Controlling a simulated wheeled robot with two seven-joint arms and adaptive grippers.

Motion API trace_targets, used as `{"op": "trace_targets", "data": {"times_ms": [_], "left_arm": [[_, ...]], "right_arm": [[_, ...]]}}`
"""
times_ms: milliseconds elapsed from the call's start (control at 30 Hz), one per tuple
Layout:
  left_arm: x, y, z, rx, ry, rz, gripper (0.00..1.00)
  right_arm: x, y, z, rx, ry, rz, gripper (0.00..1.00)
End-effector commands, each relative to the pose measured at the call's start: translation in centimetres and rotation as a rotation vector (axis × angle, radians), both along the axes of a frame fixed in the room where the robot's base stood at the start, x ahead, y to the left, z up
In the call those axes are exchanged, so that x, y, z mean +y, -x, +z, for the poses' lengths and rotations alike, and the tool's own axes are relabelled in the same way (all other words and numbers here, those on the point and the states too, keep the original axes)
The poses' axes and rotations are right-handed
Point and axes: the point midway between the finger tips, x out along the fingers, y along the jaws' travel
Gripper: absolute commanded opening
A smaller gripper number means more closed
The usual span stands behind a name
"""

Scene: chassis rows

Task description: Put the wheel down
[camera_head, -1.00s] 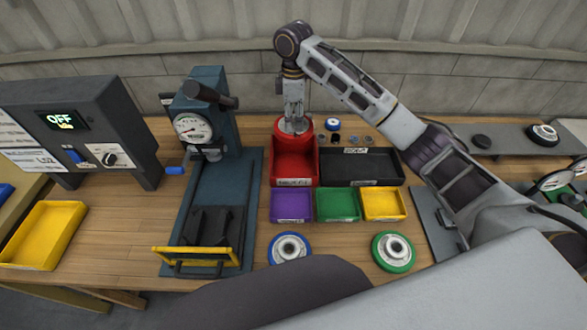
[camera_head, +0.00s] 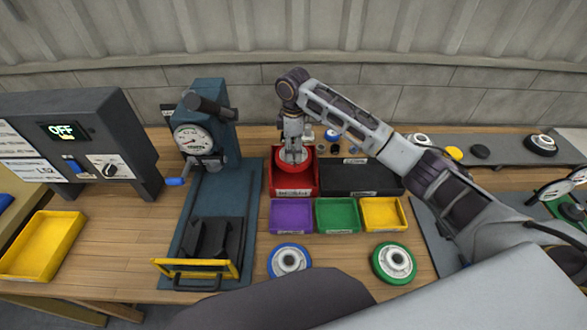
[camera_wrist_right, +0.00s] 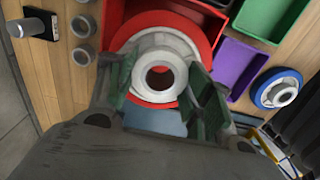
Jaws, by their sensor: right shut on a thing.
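My right gripper (camera_head: 293,150) points down at the red bin (camera_head: 292,191) in the head view. It is shut on a wheel (camera_head: 293,166) with a red rim and a pale grey hub. The wheel is at the bin's opening; whether it touches the bin floor is hard to tell. In the right wrist view the wheel's hub (camera_wrist_right: 142,53) faces the camera, between the two greenish fingers of the gripper (camera_wrist_right: 158,80). The red bin lies behind and around it there. My left gripper is not in view.
A black tray (camera_head: 360,178) adjoins the red bin. Purple (camera_head: 291,215), green (camera_head: 337,215) and yellow (camera_head: 383,214) bins stand in front. A blue wheel (camera_head: 289,261) and a green wheel (camera_head: 394,263) lie nearer. A press (camera_head: 207,130) stands left.

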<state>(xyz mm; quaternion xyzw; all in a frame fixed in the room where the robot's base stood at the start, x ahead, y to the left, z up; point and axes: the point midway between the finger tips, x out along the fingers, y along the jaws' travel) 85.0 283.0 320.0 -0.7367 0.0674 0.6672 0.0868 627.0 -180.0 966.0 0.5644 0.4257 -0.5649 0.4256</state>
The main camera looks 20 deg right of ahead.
Motion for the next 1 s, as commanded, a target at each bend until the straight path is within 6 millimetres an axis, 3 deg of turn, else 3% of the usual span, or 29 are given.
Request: {"op": "trace_targets", "data": {"times_ms": [233, 767, 1000], "left_arm": [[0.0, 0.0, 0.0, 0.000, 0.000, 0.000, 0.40], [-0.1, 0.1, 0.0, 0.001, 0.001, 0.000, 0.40], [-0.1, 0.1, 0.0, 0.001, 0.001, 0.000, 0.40]], "right_arm": [[0.0, 0.0, -3.3, -0.001, 0.000, -0.001, 0.14], [0.0, 0.0, -4.1, -0.002, 0.000, -0.001, 0.14], [0.0, 0.1, -6.5, 0.001, 0.000, 0.000, 0.14]]}}
